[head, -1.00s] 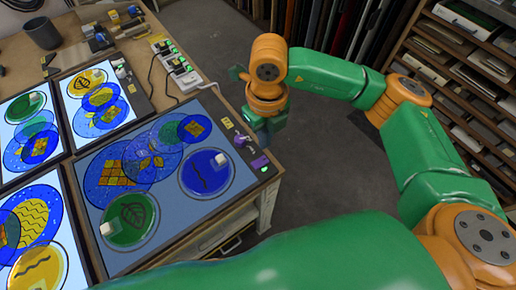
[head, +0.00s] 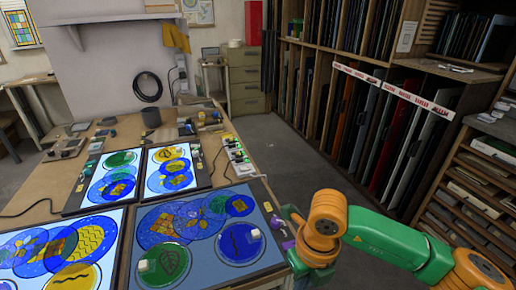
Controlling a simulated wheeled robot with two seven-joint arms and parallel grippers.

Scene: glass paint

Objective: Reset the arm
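My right arm comes in from the lower right, with an orange and green wrist. Its gripper (head: 300,264) hangs beside the right edge of the nearest light panel (head: 203,280). The fingers are small and partly hidden by the wrist, so I cannot tell whether they are open or shut. No held object shows. My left arm and gripper are out of view.
The workbench (head: 110,150) holds several lit panels with painted glass discs, such as a green leaf disc (head: 172,268) and a blue disc (head: 238,232). A power strip (head: 238,158) lies behind. Glass racks (head: 350,110) and shelves (head: 480,180) stand right. Grey floor (head: 285,150) is clear.

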